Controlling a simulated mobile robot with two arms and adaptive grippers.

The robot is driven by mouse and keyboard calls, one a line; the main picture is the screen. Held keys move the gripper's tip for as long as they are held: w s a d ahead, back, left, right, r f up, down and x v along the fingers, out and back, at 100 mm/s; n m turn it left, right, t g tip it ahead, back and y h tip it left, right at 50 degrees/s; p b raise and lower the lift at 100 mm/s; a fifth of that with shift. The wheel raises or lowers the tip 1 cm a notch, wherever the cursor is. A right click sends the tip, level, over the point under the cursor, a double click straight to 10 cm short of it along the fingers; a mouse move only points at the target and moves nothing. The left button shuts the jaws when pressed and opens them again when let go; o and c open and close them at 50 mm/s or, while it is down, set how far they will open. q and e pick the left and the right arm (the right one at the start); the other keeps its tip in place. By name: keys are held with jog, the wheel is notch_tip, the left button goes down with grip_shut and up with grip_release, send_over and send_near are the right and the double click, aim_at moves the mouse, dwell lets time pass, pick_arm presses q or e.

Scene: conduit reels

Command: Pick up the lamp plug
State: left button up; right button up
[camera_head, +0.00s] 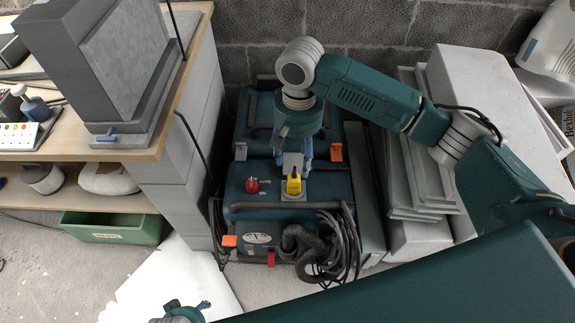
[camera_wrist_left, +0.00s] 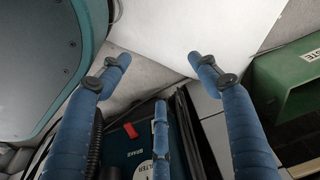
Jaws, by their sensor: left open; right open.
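A yellow plug (camera_head: 293,184), which I take to be the lamp plug, sits upright on the socket panel on top of a teal machine (camera_head: 325,180). My right gripper (camera_head: 293,157) points down just behind and above the plug, its blue fingers apart and seemingly empty. Whether a finger touches the plug cannot be told. My left gripper (camera_head: 190,308) shows only partly at the bottom edge of the head view. In the left wrist view its blue fingers (camera_wrist_left: 160,60) are spread and empty over the floor and a white sheet (camera_wrist_left: 200,25).
A red knob (camera_head: 252,185) sits left of the plug. A black hose and cable coil (camera_head: 335,250) hangs at the machine's front. A workbench (camera_head: 160,150) stands left, with a green bin (camera_head: 110,228) below. Grey panels (camera_head: 415,150) lean close on the right.

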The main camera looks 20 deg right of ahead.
aim_at(294, 176)
jog(key=shift+d+f, duration=0.15)
jog(key=shift+f, duration=0.15)
jog(key=f, duration=0.1)
jog(key=f+b, duration=0.1)
jog(key=f, duration=0.1)
jog(key=shift+s+f, duration=0.25)
jog(key=shift+s, duration=0.05)
jog(key=shift+w+f, duration=0.1)
jog(key=shift+f, duration=0.5)
jog(key=f, duration=0.1)
jog(key=f+b, duration=0.2)
jog(key=f, duration=0.1)
jog(key=shift+a, duration=0.35)
jog(key=shift+f, duration=0.4)
pick_arm(q)
notch_tip(294, 176, up, 11)
jog(key=w, duration=0.2)
jog(key=shift+t, duration=0.4)
pick_arm(e)
jog(key=c, duration=1.2)
